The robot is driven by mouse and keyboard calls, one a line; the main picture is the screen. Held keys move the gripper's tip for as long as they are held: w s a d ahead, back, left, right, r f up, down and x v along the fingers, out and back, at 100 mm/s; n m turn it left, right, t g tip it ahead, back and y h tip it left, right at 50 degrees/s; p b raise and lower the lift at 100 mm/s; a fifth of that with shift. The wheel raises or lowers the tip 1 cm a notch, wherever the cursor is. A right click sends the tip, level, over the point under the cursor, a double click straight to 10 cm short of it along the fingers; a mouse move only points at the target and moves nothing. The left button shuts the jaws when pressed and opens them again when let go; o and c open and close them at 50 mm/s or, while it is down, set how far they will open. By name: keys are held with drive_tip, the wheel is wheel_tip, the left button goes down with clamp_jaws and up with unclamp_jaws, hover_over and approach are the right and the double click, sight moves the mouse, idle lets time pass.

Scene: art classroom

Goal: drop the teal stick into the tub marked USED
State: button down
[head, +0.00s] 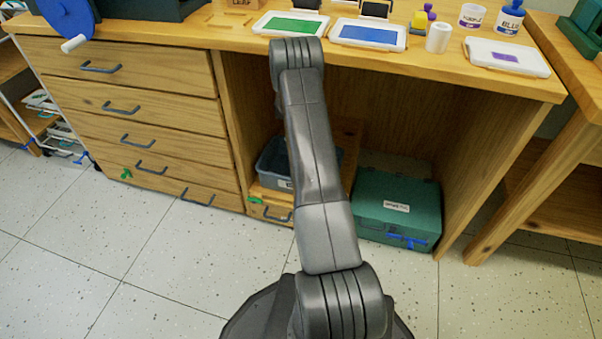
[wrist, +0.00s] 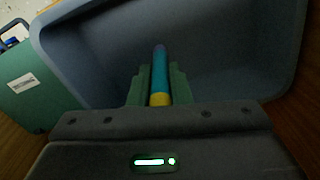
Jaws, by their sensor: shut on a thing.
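The teal stick (wrist: 160,76), with a yellow near end and a bluish far end, is held between the two green fingers of my gripper (wrist: 159,70) in the wrist view. The gripper is shut on it. The stick points out over the inside of a blue-grey tub (wrist: 235,50), which fills most of that view and looks empty where visible. In the head view the tub (head: 270,158) stands under the desk, partly behind my arm. Its label is too small to read. My gripper is hidden behind my arm in the head view.
A green case (head: 395,195) with a blue latch stands on the floor right of the tub; it also shows in the wrist view (wrist: 25,85). A drawer unit (head: 140,120) is to the left. The desk top (head: 400,62) above holds ink pads and jars.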

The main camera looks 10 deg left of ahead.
drive_tip(key=shift+f, duration=0.3)
drive_tip(key=c, duration=1.3)
unclamp_jaws()
drive_tip(key=shift+r+p, duration=1.35)
drive_tip(key=shift+r, duration=2.4)
drive_tip(key=shift+r+p, duration=0.45)
drive_tip(key=shift+r, duration=0.4)
drive_tip(key=shift+r, duration=0.1)
